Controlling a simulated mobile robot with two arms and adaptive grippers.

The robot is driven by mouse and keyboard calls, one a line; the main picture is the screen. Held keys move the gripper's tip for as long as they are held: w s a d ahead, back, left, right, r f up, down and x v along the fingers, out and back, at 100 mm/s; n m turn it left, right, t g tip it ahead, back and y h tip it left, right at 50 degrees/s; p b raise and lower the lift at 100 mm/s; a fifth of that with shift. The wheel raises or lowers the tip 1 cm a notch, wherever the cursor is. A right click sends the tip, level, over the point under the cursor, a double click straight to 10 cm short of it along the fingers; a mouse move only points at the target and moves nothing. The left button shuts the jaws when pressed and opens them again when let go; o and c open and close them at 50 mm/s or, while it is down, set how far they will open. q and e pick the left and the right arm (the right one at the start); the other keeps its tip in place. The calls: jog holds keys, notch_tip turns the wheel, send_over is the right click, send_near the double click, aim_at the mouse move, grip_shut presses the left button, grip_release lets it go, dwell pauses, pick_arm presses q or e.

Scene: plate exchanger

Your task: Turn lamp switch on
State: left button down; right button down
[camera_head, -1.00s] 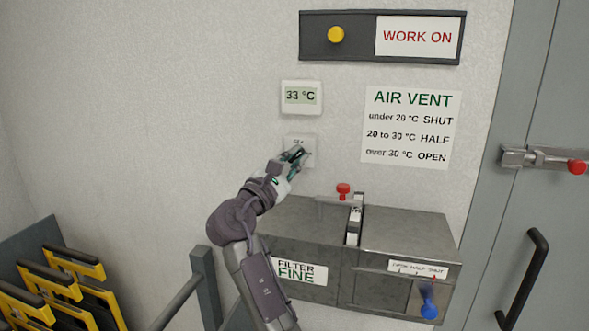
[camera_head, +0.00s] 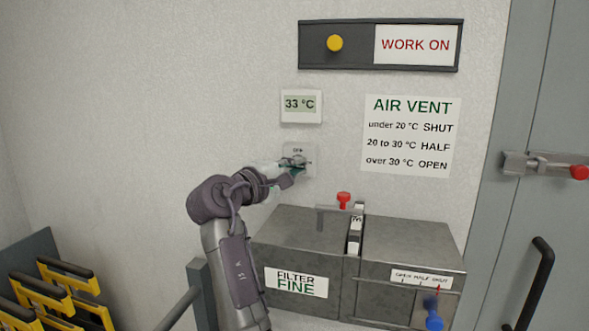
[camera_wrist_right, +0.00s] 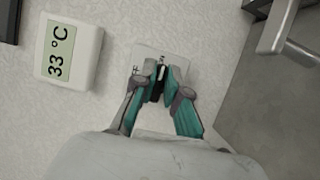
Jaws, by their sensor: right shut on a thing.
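The lamp switch (camera_head: 301,150) is a small light wall plate below the thermostat. It also shows in the right wrist view (camera_wrist_right: 146,54), with a dark lever or knob at its middle. My right gripper (camera_head: 293,165) is at the plate and partly covers it. In the right wrist view its teal fingers (camera_wrist_right: 161,78) are closed around the dark switch part. The exact position of the switch part is hidden by the fingers. My left gripper is not in view.
A thermostat (camera_head: 302,107) reading 33 °C hangs just above. A metal filter box (camera_head: 310,235) with a red knob (camera_head: 344,198) and a blue lever (camera_head: 434,318) sits below right. Yellow-black racks (camera_head: 70,285) stand lower left. A door with a bolt (camera_head: 540,164) is at right.

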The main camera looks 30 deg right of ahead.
jog(key=shift+f, duration=0.1)
dwell(0.5)
jog(key=c, duration=1.2)
grip_release()
jog(key=v, duration=0.7)
jog(key=shift+a, duration=0.2)
